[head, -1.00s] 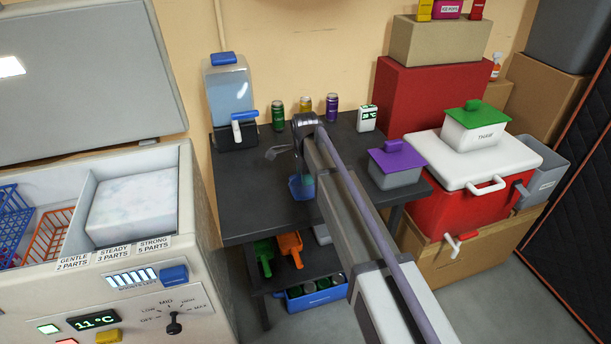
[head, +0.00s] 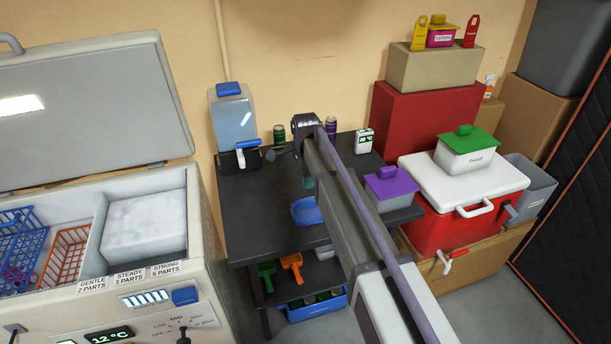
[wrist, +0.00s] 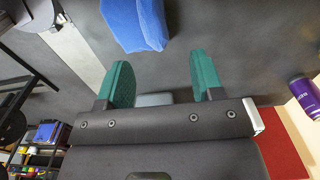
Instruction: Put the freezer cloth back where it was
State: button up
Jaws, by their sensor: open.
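The blue cloth (head: 306,211) lies on the dark table (head: 262,222), partly hidden by my arm in the head view. In the wrist view the cloth (wrist: 135,22) is a folded or bunched blue shape beyond my fingertips. My gripper (wrist: 162,70) has two teal fingers spread apart with nothing between them. In the head view it is mostly hidden by my arm; only a bit of teal shows just above the cloth. The gripper looks apart from the cloth. The open freezer (head: 200,265) stands at the left with its lid (head: 90,110) raised.
The freezer holds a blue basket (head: 22,245), an orange basket (head: 66,255) and a whitish block (head: 145,225). A water dispenser (head: 233,125), cans, a white timer (head: 364,141) and a purple-lidded box (head: 391,187) share the table. A red cooler (head: 470,215) stands right.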

notch_tip(320, 180, up, 2)
jog(key=shift+r+p, duration=0.15)
jog(key=shift+p, duration=0.2)
jog(key=s+d+r+n+p, duration=0.1)
jog(key=s+d+n, duration=0.6)
jog(key=s+d, duration=0.3)
jog(key=s+d+n, duration=0.6)
jog(key=s+d, duration=0.5)
jog(key=s, duration=0.7)
jog(key=shift+d+r+n+p, duration=0.25)
jog(key=shift+r+n+p, duration=0.15)
jog(key=shift+s, duration=0.1)
